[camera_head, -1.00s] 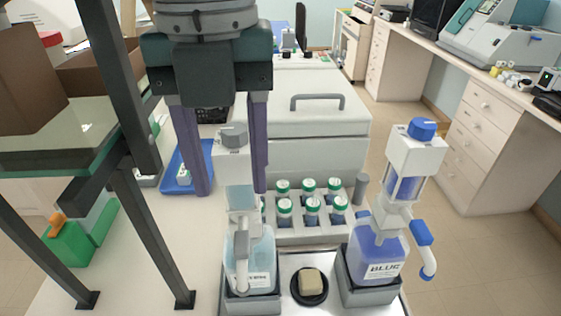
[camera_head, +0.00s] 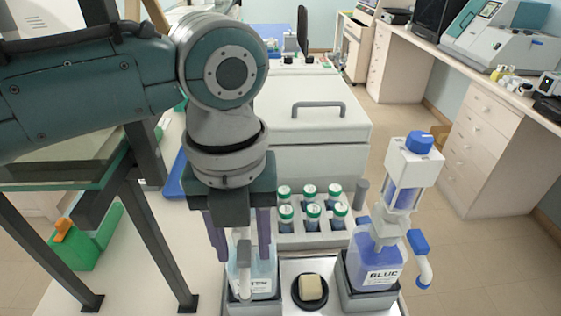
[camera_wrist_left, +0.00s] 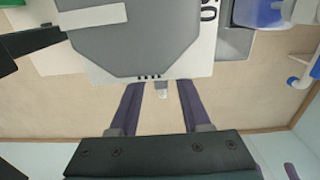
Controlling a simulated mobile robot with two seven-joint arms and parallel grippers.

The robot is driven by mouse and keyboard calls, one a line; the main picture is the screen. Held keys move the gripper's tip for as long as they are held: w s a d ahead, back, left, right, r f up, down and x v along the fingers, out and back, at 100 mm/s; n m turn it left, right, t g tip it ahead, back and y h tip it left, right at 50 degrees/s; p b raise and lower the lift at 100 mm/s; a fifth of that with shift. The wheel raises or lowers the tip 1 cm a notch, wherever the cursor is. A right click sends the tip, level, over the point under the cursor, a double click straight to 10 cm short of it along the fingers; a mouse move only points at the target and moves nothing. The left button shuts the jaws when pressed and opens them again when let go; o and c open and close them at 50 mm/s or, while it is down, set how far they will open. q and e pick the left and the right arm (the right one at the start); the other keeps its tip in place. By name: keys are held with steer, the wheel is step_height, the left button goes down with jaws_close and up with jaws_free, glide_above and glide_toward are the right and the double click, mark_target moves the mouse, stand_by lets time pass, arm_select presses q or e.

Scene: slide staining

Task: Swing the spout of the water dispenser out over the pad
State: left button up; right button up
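The water dispenser is a clear bottle of pale liquid (camera_head: 262,283) at the front of the bench. Its top is hidden behind my left gripper in the head view. Its whitish spout (camera_head: 244,268) hangs toward the viewer, on the bottle's front side, not over the pad. The pad (camera_head: 311,288) is a beige block on a dark round dish, right of the bottle. My left gripper (camera_head: 240,242) is at the dispenser's upper part, its fingers apart. In the left wrist view, a grey and white part (camera_wrist_left: 140,40) fills the top, and a small pale tip (camera_wrist_left: 161,91) shows between the open fingers.
A dispenser marked BLUE (camera_head: 375,262) stands right of the pad, its blue-sleeved spout (camera_head: 420,252) jutting right. A rack of green-capped tubes (camera_head: 312,238) and a white lidded machine (camera_head: 318,135) stand behind. A dark-legged stand (camera_head: 150,235) is at left.

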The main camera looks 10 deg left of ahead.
arm_select(q)
jaws_close()
stand_by(1.2)
